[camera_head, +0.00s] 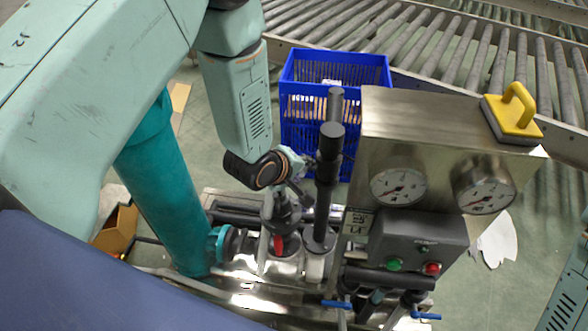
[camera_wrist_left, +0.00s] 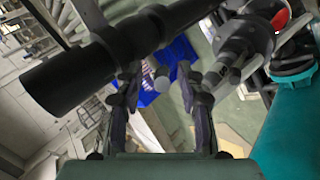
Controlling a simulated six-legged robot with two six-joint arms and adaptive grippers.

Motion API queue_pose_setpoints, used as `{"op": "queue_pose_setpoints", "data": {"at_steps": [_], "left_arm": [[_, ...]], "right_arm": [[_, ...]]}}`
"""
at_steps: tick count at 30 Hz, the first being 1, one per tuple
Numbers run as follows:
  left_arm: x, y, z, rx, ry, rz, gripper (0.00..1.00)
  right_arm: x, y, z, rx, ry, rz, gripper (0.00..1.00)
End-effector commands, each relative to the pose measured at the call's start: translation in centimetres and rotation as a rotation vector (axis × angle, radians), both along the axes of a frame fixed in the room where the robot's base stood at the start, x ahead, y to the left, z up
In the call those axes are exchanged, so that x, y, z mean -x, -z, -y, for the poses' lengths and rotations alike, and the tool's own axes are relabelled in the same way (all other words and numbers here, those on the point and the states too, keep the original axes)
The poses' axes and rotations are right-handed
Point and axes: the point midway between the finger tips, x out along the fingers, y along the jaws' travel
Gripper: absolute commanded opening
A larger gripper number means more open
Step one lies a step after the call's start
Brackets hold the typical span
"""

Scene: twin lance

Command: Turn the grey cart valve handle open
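A dark grey valve body (camera_head: 283,213) with a red part (camera_head: 279,243) stands on the cart. A thin light grey bar (camera_head: 263,250) beside it looks like its handle, but I cannot be sure. My left gripper (camera_head: 303,181) is just above the valve, beside the black upright pipes (camera_head: 328,165). In the left wrist view my left gripper (camera_wrist_left: 160,92) has its fingers apart, with a small grey round end (camera_wrist_left: 162,80) showing between or beyond them; contact is unclear. The red part (camera_wrist_left: 272,14) shows at upper right there. My right gripper is out of view.
A steel gauge panel (camera_head: 430,140) with two dials and a grey button box (camera_head: 415,245) stands to the right. Blue small handles (camera_head: 425,316) sit below it. A teal pipe (camera_head: 170,190) is at left. A blue crate (camera_head: 335,68) and roller conveyor (camera_head: 450,45) are behind.

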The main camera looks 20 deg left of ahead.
Motion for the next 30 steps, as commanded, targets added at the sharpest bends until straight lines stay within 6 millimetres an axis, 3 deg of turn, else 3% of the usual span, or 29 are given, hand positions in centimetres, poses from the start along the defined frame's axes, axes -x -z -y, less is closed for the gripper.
{"op": "queue_pose_setpoints", "data": {"at_steps": [18,30], "left_arm": [[6.9,-7.4,-2.0,0.002,-0.002,0.0,0.38],[7.8,-8.1,-2.1,0.001,0.001,-0.002,0.38]], "right_arm": [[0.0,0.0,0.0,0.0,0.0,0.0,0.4],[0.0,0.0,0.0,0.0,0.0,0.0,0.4]]}}
